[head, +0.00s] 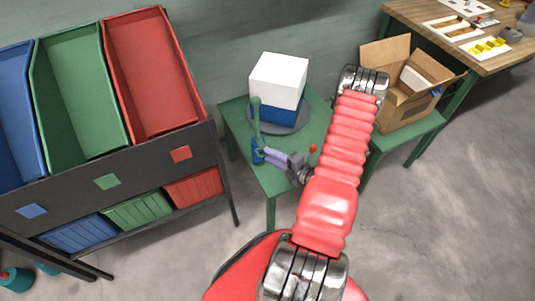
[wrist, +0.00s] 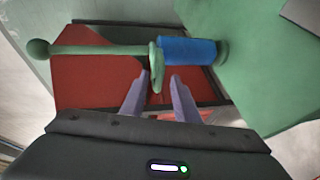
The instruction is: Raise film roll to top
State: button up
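A green post (head: 256,125) with a ball on top stands at the front left of the small green table. A blue roll (head: 257,152), seemingly the film roll, sits low on it. In the wrist view the post (wrist: 90,49) runs sideways, with the blue roll (wrist: 188,51) at its base end and a green disc (wrist: 155,68) against the roll's upper end. My gripper (head: 268,157) has purple fingers beside the post; in the wrist view my gripper (wrist: 160,75) is open, its tips apart near the disc's edge. I cannot tell whether they touch it.
A white and blue block (head: 278,80) stands on a grey turntable (head: 293,124) right behind the post. A rack with a red bin (head: 155,75) and other bins is at left. An open cardboard box (head: 400,95) stands on another green table at right. The floor at lower right is clear.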

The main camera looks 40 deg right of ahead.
jog(key=shift+x, duration=1.25)
jog(key=c, duration=0.6)
jog(key=shift+s+f, duration=0.1)
jog(key=shift+f, duration=0.05)
grip_shut()
